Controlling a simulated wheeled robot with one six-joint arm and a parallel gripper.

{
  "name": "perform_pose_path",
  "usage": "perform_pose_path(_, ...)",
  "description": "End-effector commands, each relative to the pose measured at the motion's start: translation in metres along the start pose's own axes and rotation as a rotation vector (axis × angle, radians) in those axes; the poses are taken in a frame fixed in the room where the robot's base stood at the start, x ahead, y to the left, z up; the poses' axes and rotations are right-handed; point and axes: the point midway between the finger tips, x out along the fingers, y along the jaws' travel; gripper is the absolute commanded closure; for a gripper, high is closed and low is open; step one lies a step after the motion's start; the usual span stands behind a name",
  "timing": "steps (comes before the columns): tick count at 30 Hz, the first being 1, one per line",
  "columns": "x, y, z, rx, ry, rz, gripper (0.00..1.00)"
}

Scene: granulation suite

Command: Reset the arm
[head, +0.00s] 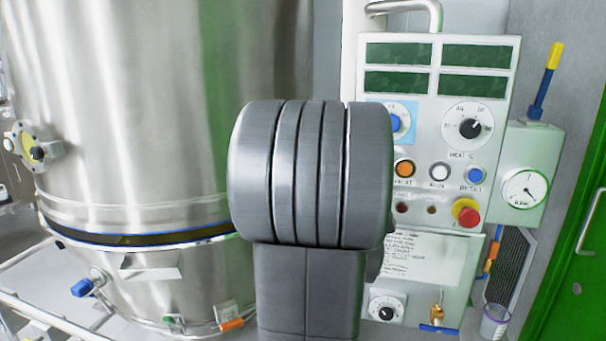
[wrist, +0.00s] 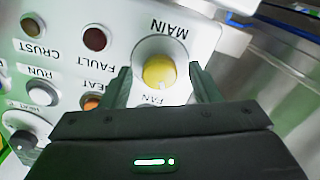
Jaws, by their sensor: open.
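My gripper (wrist: 158,75) shows in the wrist view with its two dark fingers apart and nothing held between them. A yellow knob (wrist: 160,70) on a pale round base appears between the fingertips, below the upside-down label MAIN. I cannot tell whether the fingers reach around the knob or stop short of it. In the head view my own grey arm fills the middle and hides my gripper. The control panel (head: 448,130) stands behind the arm at the right, partly covered by it.
A large steel vessel (head: 140,110) fills the left. The panel has a red stop button (head: 466,213), a white button (head: 440,171) and a heat dial (head: 470,128). A gauge box (head: 526,188) with a yellow-tipped lever (head: 545,80) is at the right, beside a green door (head: 575,270).

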Motion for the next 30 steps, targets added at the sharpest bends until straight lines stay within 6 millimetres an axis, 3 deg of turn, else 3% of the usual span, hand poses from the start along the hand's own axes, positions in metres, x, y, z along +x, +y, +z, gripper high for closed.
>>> perform_pose_path(17,0.001,0.0,0.0,0.0,0.0,0.0,0.44)
perform_pose_path(30,-0.058,0.0,-0.001,0.001,0.002,0.0,0.44)
